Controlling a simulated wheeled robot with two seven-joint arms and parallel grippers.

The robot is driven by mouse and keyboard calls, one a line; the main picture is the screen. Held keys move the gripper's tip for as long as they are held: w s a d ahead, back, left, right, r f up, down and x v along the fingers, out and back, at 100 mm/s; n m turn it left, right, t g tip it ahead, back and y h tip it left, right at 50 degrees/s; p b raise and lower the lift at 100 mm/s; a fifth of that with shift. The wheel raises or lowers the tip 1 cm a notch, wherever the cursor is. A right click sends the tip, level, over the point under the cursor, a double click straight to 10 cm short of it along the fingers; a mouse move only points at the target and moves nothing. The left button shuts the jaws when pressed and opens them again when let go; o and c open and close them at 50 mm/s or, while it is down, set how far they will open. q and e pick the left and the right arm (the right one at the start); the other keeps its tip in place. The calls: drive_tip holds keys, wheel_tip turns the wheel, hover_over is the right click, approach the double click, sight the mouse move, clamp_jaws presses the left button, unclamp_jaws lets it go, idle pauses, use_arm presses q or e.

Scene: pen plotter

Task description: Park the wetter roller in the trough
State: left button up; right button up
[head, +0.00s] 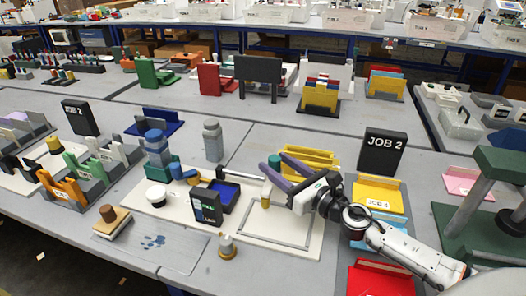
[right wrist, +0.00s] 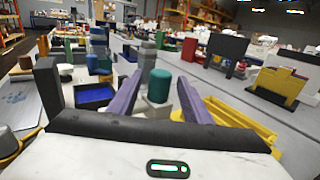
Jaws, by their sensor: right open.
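A black-rimmed tray with a blue inside (head: 232,207), which looks like the trough, stands on the white plotter board. It also shows left of my fingers in the right wrist view (right wrist: 95,96). My left gripper is out of view.
A dark sign (head: 206,207) stands in front of the tray. A yellow rack (head: 310,160) is behind my gripper. A stacked blue cylinder (head: 155,141) and a grey one (head: 212,139) stand behind the board.

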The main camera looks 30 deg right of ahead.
drive_tip(key=w, duration=0.5)
drive_tip(key=shift+w+a, duration=0.35)
clamp_jaws()
